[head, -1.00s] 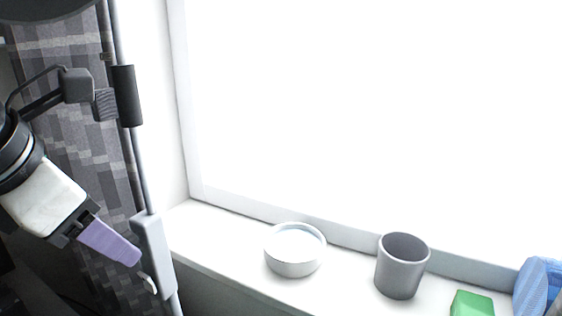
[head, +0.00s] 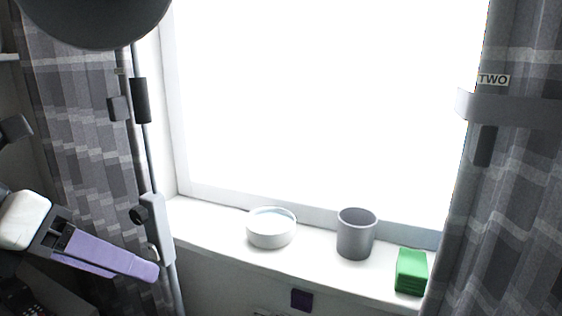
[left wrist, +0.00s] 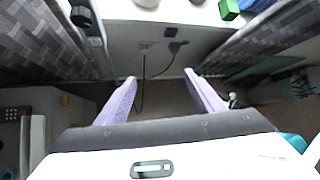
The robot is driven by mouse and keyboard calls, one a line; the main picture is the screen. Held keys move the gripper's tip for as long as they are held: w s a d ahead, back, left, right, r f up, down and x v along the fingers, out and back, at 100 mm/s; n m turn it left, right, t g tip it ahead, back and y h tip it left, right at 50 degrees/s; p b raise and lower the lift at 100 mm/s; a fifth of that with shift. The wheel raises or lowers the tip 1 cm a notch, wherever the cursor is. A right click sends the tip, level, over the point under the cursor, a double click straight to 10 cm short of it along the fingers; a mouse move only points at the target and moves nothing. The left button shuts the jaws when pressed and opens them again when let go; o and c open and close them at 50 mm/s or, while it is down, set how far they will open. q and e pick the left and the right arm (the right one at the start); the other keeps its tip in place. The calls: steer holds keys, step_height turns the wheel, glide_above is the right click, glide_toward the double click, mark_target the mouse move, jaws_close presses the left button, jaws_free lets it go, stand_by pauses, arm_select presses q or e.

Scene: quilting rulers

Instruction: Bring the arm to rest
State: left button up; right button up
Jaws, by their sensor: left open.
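My left gripper (head: 152,272) comes in at the lower left of the head view, its purple fingers pointing right. In the left wrist view its two purple fingers (left wrist: 160,79) stand wide apart with nothing between them. It is open and empty, in front of the left curtain and below the level of the windowsill. My right gripper is in neither view.
On the windowsill (head: 210,235) stand a white bowl (head: 270,228), a grey cup (head: 356,234) and a green block (head: 411,271). Patterned curtains hang at the left (head: 80,140) and right (head: 510,190). A grey rod (head: 150,160) stands by the left curtain.

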arm_select(q)
steer(key=w+a+f+n+t+h, duration=0.2)
steer(key=w+f+n+t+h, duration=0.35)
steer(key=n, duration=0.45)
steer(key=a+f+n+t+y, duration=0.2)
steer(key=a+f+n+y, duration=0.1)
steer(key=f+n, duration=0.5)
steer(key=a+f+n+t+y, duration=0.2)
steer(key=a+f+n+y, duration=0.1)
steer(key=f+n, duration=0.45)
steer(key=s+d+f+n+g+y, duration=0.15)
steer(key=s+f+n, duration=0.25)
steer(key=f, duration=0.4)
steer(key=s+d+f+n+g+y, duration=0.1)
steer(key=s+d+f+n+g, duration=0.2)
steer(key=f, duration=0.6)
steer(key=s+d+f+n+g+p, duration=0.1)
steer(key=s+d+f+n, duration=0.3)
steer(key=s+d+f, duration=0.4)
steer(key=shift+s+d+g, duration=0.6)
steer(key=shift+s+d, duration=0.15)
steer(key=shift+s, duration=0.45)
steer(key=shift+f+n, duration=0.1)
steer(key=shift+n, duration=0.15)
steer(key=shift+c, duration=0.3)
